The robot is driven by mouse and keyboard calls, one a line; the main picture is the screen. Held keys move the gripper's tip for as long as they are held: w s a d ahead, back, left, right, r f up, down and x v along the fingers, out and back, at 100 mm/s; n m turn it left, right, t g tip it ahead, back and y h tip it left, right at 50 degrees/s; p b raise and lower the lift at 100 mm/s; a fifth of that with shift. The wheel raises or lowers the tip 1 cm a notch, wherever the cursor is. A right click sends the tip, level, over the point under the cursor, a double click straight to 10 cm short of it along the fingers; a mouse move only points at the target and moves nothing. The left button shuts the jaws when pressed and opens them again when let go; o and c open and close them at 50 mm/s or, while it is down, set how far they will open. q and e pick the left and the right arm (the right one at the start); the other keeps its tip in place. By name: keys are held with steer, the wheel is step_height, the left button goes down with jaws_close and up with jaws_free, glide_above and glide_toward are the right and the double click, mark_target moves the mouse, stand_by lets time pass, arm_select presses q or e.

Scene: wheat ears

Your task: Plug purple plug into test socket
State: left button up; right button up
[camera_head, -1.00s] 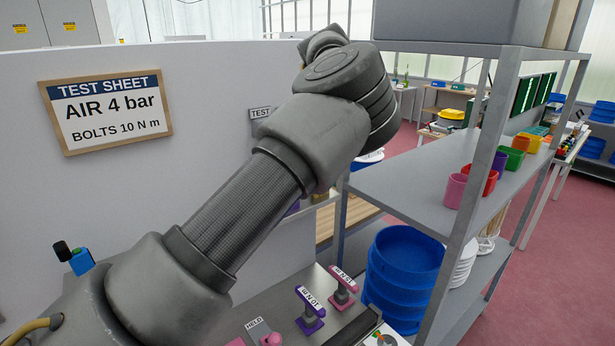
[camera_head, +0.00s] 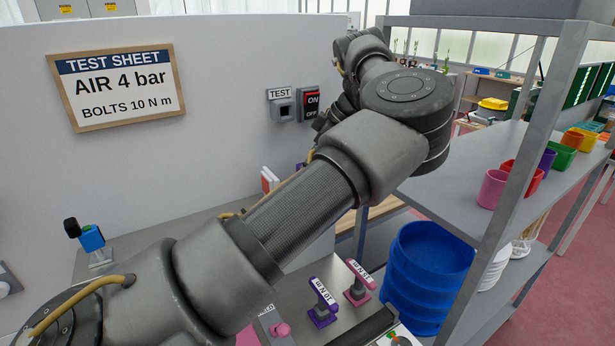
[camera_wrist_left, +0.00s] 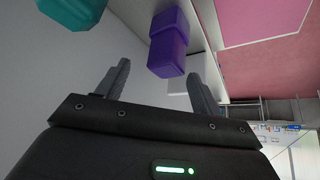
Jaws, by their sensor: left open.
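The purple plug (camera_wrist_left: 168,45) shows in the left wrist view as a blocky purple body, its near end close to the gap between my left fingertips. My left gripper (camera_wrist_left: 158,76) is open, a finger on each side of that gap, and does not close on the plug. In the head view the hand is mostly hidden behind my left arm, and only a sliver of purple (camera_head: 300,168) shows beside it. The test socket (camera_head: 283,111) is a grey box with a dark opening on the pale wall, under a TEST label. My right gripper is not in view.
A red ON/OFF switch (camera_head: 311,103) sits right of the socket. A teal block (camera_wrist_left: 72,9) is beside the plug in the wrist view. Purple (camera_head: 323,300) and pink (camera_head: 359,283) handles stand on the grey bench. A metal shelf (camera_head: 450,185) with cups stands at the right.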

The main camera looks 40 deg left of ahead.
arm_select(q)
steer(key=shift+s, duration=0.2)
steer(key=p+x, duration=0.1)
steer(key=x, duration=0.1)
steer(key=p+x, duration=0.1)
steer(key=x, duration=0.1)
steer(key=shift+s+d+f+p, duration=0.1)
steer(key=shift+f+p, duration=0.2)
steer(key=shift+f, duration=0.05)
steer(key=shift+s+f, duration=0.1)
steer(key=shift+f, duration=0.05)
steer(key=shift+s, duration=0.1)
steer(key=shift+c, duration=1.1)
steer(key=c, duration=0.9)
